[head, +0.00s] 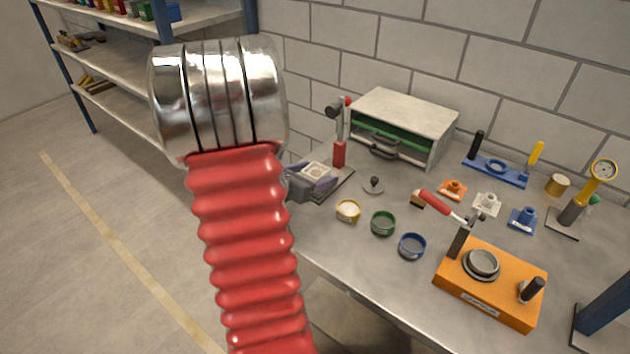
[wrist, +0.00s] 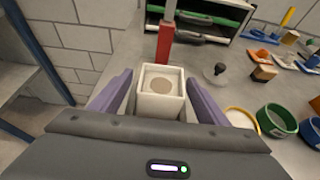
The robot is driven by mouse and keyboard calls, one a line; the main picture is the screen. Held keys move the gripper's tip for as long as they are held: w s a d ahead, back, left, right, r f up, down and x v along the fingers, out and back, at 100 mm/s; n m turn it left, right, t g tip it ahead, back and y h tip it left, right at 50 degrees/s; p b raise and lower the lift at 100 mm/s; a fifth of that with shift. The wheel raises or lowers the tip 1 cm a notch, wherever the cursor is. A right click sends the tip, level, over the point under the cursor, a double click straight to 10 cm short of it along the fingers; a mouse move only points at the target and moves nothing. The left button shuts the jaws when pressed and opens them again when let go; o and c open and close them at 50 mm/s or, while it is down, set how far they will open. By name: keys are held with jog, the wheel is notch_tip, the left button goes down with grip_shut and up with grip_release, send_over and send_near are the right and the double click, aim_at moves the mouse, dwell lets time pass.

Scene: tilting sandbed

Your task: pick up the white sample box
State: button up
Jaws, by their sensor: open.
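A red-handled lever post (head: 339,152) stands just behind the box. A cabinet with a green drawer (head: 408,118) is at the back. Yellow, green (head: 383,223) and blue rings lie to the right, then an orange fixture (head: 490,283). A shelf (head: 100,50) is at far left.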

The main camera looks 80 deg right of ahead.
jog(key=c, duration=1.3)
jog(key=shift+r, duration=5.05)
